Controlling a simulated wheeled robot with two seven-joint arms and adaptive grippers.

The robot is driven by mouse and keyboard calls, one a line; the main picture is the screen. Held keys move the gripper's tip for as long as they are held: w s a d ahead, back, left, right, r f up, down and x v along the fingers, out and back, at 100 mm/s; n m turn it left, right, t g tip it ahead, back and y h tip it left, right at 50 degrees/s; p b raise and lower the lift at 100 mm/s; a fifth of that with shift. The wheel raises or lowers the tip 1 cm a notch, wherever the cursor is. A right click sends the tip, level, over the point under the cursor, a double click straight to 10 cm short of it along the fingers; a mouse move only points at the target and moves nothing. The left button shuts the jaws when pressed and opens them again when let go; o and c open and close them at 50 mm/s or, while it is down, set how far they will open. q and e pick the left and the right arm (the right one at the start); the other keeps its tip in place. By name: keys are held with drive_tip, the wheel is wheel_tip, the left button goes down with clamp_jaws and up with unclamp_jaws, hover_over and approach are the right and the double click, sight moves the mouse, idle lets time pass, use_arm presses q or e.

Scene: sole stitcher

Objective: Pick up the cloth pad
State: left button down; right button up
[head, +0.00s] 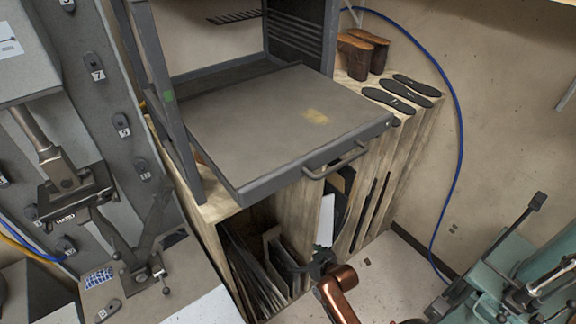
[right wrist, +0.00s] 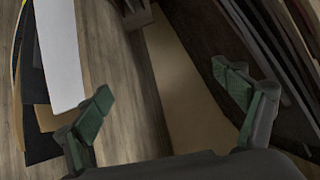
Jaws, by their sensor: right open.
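A small blue-and-white patterned piece (head: 98,278) lies at the lower left in the head view, on the grey machine beside its lever. It may be the cloth pad, but it is too small to be sure. My right gripper (head: 322,257) is low in front of the wooden rack, far to the right of that piece. In the right wrist view its green-tipped fingers (right wrist: 170,98) are wide apart with nothing between them. No cloth pad can be made out in the right wrist view. My left gripper is not in view.
The wooden rack (head: 295,215) holds upright sheets in its slots, close to my right gripper. A grey tray (head: 270,125) with a handle juts out above. A green machine (head: 510,275) stands at right.

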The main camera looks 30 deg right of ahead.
drive_tip(key=w+r+t+p, duration=0.3)
drive_tip(key=r+p, duration=0.4)
drive_tip(key=r, duration=1.3)
drive_tip(key=w+r+t+p, duration=0.2)
drive_tip(key=r+p, duration=0.5)
drive_tip(key=r, duration=1.3)
drive_tip(key=shift+n+y, duration=0.3)
drive_tip(key=shift+y, duration=0.1)
drive_tip(key=p+x, duration=0.1)
drive_tip(key=x, duration=0.1)
drive_tip(key=d+x, duration=0.1)
drive_tip(key=x, duration=0.1)
drive_tip(key=p+x, duration=0.1)
drive_tip(key=x, duration=0.2)
drive_tip(key=shift+w+d+p, duration=0.2)
drive_tip(key=shift+d+p, duration=0.1)
drive_tip(key=shift+w+f, duration=0.15)
drive_tip(key=shift+w, duration=0.05)
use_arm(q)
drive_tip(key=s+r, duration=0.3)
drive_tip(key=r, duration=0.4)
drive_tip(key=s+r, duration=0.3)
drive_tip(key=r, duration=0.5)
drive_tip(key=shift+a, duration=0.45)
use_arm(e)
drive_tip(key=shift+s, duration=0.1)
drive_tip(key=shift+c, duration=0.4)
drive_tip(key=c, duration=1.2)
